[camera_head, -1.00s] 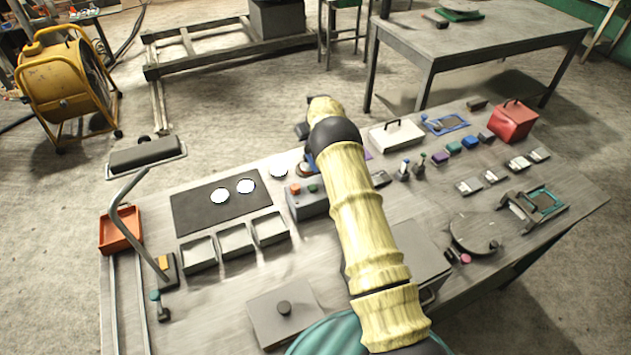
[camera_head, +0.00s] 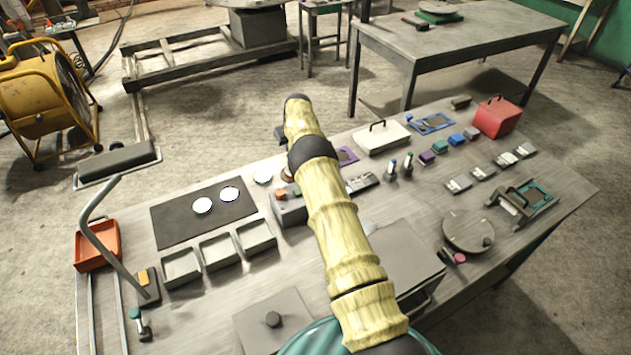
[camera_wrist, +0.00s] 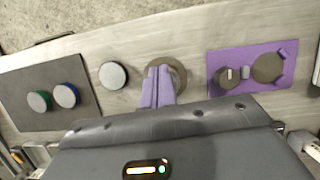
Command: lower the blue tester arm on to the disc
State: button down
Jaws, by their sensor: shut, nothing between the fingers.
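My gripper (camera_wrist: 160,88) shows in the wrist view as two lavender fingers, shut and empty. The fingers overlap a round brown piece (camera_wrist: 179,75) on the bench; I cannot tell whether they touch it. This piece also shows beside my arm in the head view (camera_head: 287,175). A pale disc (camera_wrist: 112,75) lies left of it, and a green-edged disc (camera_wrist: 38,101) and a blue-edged disc (camera_wrist: 66,95) lie on a dark mat (camera_wrist: 25,115). I cannot make out the blue tester arm for sure; my arm and gripper body hide much of that area.
A purple plate (camera_wrist: 240,90) with a knob lies right of the fingers. A box with red and green buttons (camera_head: 290,212) stands near my arm. Several grey trays (camera_head: 218,249) line the mat. A bent post (camera_head: 110,240) rises at the left. A white lidded box (camera_head: 381,139) stands further right.

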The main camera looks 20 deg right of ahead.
dwell(0.6)
jog(key=b+v, duration=0.3)
jog(key=v, duration=1.4)
jog(key=shift+r, duration=0.2)
jog(key=shift+s, duration=0.1)
jog(key=s+a+f+n, duration=0.1)
jog(key=s+a+n, duration=0.1)
jog(key=s+n, duration=0.9)
jog(key=s+a+f+n, duration=0.1)
jog(key=s+a+n, duration=0.2)
jog(key=s+n, duration=0.8)
jog(key=s+a+f+n+g+h, duration=0.1)
jog(key=s+a+n, duration=0.2)
jog(key=s+n, duration=0.8)
jog(key=s, duration=0.8)
jog(key=shift+f+n, duration=0.25)
jog(key=shift+n, duration=0.15)
